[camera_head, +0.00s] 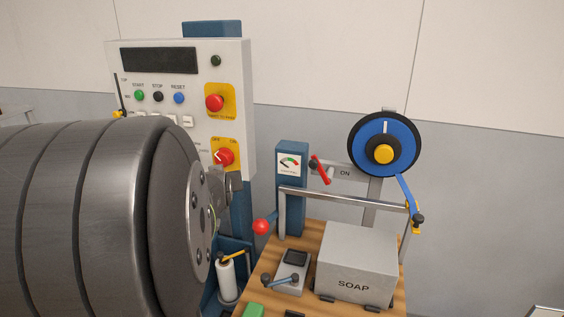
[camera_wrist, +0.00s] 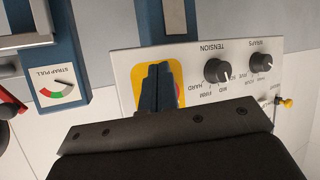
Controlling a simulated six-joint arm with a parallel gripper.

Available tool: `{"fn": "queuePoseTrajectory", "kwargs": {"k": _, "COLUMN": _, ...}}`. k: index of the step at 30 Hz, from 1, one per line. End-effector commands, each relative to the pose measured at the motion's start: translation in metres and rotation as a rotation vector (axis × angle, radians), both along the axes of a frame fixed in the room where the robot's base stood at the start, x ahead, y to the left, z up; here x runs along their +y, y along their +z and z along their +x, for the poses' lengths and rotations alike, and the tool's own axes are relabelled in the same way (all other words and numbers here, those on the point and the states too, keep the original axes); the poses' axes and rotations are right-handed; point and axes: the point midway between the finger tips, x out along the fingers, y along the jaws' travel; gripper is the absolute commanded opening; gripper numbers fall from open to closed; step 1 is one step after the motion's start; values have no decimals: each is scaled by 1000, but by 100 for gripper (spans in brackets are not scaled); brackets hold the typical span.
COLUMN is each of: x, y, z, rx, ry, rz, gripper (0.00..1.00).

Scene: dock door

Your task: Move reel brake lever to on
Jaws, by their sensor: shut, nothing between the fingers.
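The red lever (camera_head: 321,171) by the ON label (camera_head: 345,173) is on a grey bracket between the gauge post and the blue reel (camera_head: 398,137). It slants from upper left to lower right, with a dark round part at its upper left. Any other label by it is not readable. Part of a red bar (camera_wrist: 10,103) shows at the left edge of the wrist view. My gripper (camera_wrist: 158,68) is shut and empty, in front of a yellow plate (camera_wrist: 139,78) on the control panel, well apart from the lever. The head view does not clearly show my gripper.
The blue gauge post (camera_head: 291,207) stands left of the lever. A metal rail (camera_head: 340,198) crosses below it, above the SOAP box (camera_head: 355,262). A red ball knob (camera_head: 261,227) sticks out left of the post. The control panel (camera_head: 190,65) holds several buttons and knobs.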

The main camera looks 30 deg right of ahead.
Motion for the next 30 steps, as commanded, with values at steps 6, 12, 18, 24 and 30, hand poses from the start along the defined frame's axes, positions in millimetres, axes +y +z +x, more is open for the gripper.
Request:
{"fn": "queuePoseTrajectory", "kwargs": {"k": 6, "x": 14, "y": -39, "z": -9, "rx": 267, "ry": 71, "rz": -73, "gripper": 0}}
{"fn": "queuePoseTrajectory", "kwargs": {"k": 12, "x": 4, "y": -60, "z": -26, "rx": 493, "ry": 51, "rz": -195, "gripper": 0}}
{"fn": "queuePoseTrajectory", "kwargs": {"k": 18, "x": -19, "y": -59, "z": -43, "rx": 673, "ry": -40, "rz": -367, "gripper": 0}}
{"fn": "queuePoseTrajectory", "kwargs": {"k": 24, "x": -47, "y": -33, "z": -54, "rx": 780, "ry": -190, "rz": -582, "gripper": 0}}
{"fn": "queuePoseTrajectory", "kwargs": {"k": 30, "x": -64, "y": 10, "z": -56, "rx": 792, "ry": -360, "rz": -801, "gripper": 0}}
